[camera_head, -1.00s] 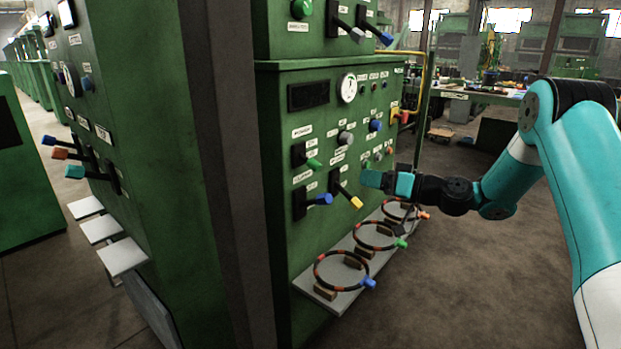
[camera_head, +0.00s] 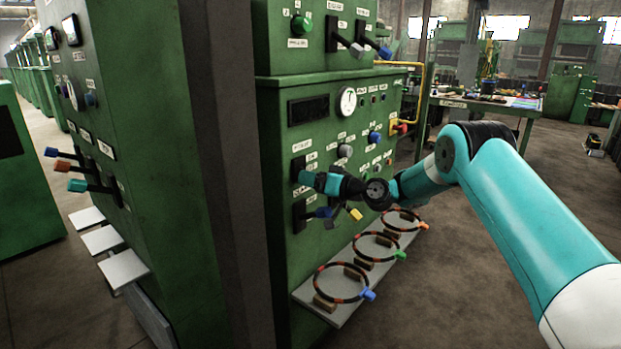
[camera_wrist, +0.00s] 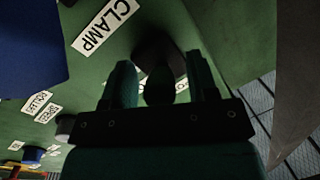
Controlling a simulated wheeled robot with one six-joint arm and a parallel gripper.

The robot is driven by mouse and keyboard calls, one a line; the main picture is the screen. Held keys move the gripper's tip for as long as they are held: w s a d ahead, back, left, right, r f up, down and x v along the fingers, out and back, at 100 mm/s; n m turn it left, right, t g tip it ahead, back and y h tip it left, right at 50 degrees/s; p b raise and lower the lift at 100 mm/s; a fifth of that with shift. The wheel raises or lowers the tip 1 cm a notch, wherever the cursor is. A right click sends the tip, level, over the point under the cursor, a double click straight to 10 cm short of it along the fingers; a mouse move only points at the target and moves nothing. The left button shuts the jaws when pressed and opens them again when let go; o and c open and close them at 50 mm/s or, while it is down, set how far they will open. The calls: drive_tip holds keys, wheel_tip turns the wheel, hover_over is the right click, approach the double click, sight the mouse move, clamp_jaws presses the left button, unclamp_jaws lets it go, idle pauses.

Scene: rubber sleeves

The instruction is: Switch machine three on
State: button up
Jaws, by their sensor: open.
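The green machine panel (camera_head: 320,133) carries levers, knobs, a dial and small labels. In the head view my gripper (camera_head: 306,178) is at the panel, over the place of the green-tipped lever, and hides that lever. In the wrist view my gripper (camera_wrist: 162,85) is open, and its two teal fingers stand either side of a dark green lever tip (camera_wrist: 158,88). I cannot tell whether they touch it. A label reading CLAMP (camera_wrist: 105,27) is near the fingers. Which part is machine three I cannot read.
A blue-tipped lever (camera_head: 323,213) and a yellow-tipped lever (camera_head: 355,213) project just below my gripper. A grey post (camera_head: 226,180) stands left of the panel.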

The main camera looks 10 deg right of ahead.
drive_tip(key=shift+w+a, duration=0.2)
drive_tip(key=shift+w, duration=0.05)
drive_tip(key=c, duration=0.9)
drive_tip(key=shift+r, duration=0.15)
drive_tip(key=r+g+h+p, duration=0.1)
drive_tip(key=g+h+p, duration=0.1)
drive_tip(key=p, duration=0.2)
drive_tip(key=shift+s+d+r, duration=0.1)
drive_tip(key=shift+s+r, duration=0.05)
drive_tip(key=shift+r, duration=0.05)
drive_tip(key=g+h+p, duration=0.1)
drive_tip(key=r+g+h+p, duration=0.1)
drive_tip(key=p, duration=0.1)
drive_tip(key=shift+m, duration=0.4)
drive_tip(key=shift+g+h+p, duration=0.6)
drive_tip(key=shift+g+p, duration=0.2)
drive_tip(key=shift+p, duration=0.3)
